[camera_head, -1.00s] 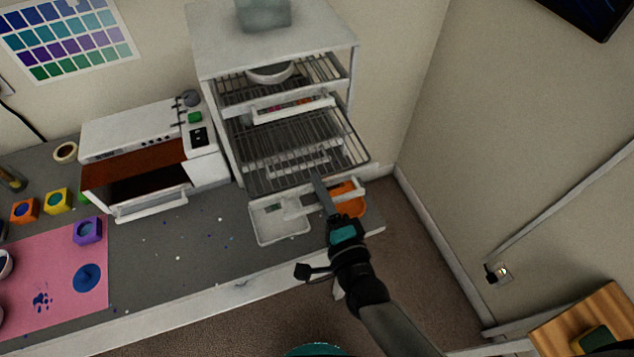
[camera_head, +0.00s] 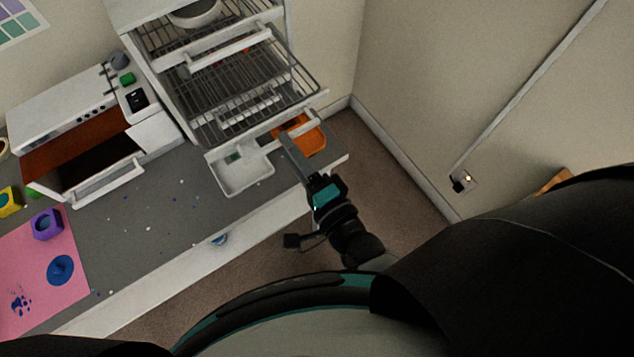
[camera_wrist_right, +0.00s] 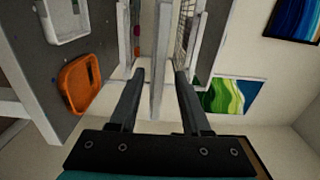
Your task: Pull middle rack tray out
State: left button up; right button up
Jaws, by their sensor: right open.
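The white rack cabinet (camera_head: 163,88) holds wire trays. The wire tray (camera_head: 250,75) below the top one sticks out past the cabinet front; I take it as the middle tray. A white handle bar (camera_head: 298,122) runs along its front. My right gripper (camera_head: 290,142) is at this bar, seen from above. In the right wrist view, my right gripper (camera_wrist_right: 158,75) is open, with a white bar (camera_wrist_right: 160,50) between its fingers and gaps on both sides. The fingertips partly hide the bar in the head view. My left gripper is not in view.
A white shallow tray (camera_head: 240,178) and an orange tray (camera_head: 306,140) lie under the rack's front on the grey counter. A small white oven (camera_head: 75,112) with its door open stands to the left. A bowl (camera_head: 195,14) sits on the upper rack. Wall and floor are at right.

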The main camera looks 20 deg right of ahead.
jog(key=b+v, duration=0.1)
jog(key=v, duration=0.8)
jog(key=s+d+f+n+g+h+b, duration=0.1)
jog(key=d+f+n+g+b, duration=0.15)
jog(key=f, duration=0.95)
jog(key=s+d+f+n+g+h+b, duration=0.1)
jog(key=s+f+n+g+b, duration=0.2)
jog(key=f, duration=0.8)
jog(key=d+f+n+g+b, duration=0.25)
jog(key=f+n+b, duration=0.2)
jog(key=f, duration=0.75)
jog(key=s+d+f+n+g+h+b, duration=0.1)
jog(key=s+d+f+n+g+b, duration=0.2)
jog(key=s+f, duration=0.5)
jog(key=s+d+f+n+g+h+b, duration=0.2)
jog(key=s+f+g, duration=0.3)
jog(key=s+f, duration=0.3)
notch_tip(320, 180, down, 4)
jog(key=shift+s+d+n+h+b, duration=0.3)
jog(key=shift+d+n+b, duration=0.2)
jog(key=shift+n, duration=0.4)
jog(key=shift+w, duration=0.15)
